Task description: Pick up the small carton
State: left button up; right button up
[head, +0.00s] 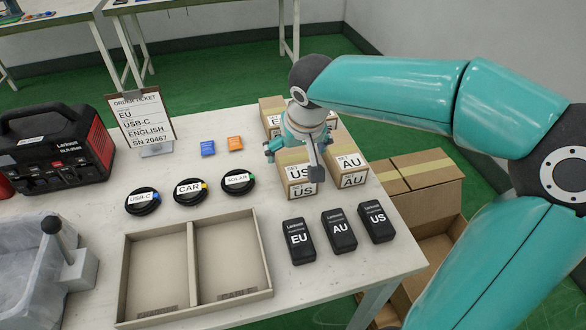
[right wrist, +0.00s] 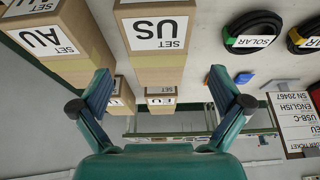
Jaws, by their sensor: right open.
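Several small brown cartons with white labels stand at the right rear of the table. The US carton (head: 297,188) is in front, with the AU carton (head: 353,180) to its right. The EU carton (head: 271,112) is behind, its label partly hidden by my gripper. My right gripper (head: 294,158) is open and empty above the US carton, hiding part of it. In the right wrist view, my open fingers (right wrist: 161,84) point toward the US carton (right wrist: 156,58) and two farther cartons; the AU carton (right wrist: 62,42) is at the left. My left gripper is out of view.
An order ticket (head: 141,116) reads EU, USB-C, English. Three coiled cables, black EU, AU and US adapters (head: 339,231) and a two-part tray (head: 232,256) lie on the table. A power station (head: 52,148) stands left. A large open box (head: 425,180) is beyond the right edge.

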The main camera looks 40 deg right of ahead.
aim_at(295, 161)
jog(key=shift+b+x, duration=0.5)
jog(key=shift+x, duration=3)
jog(key=shift+s, duration=0.15)
jog(key=c, duration=1.5)
jog(key=shift+c, duration=0.2)
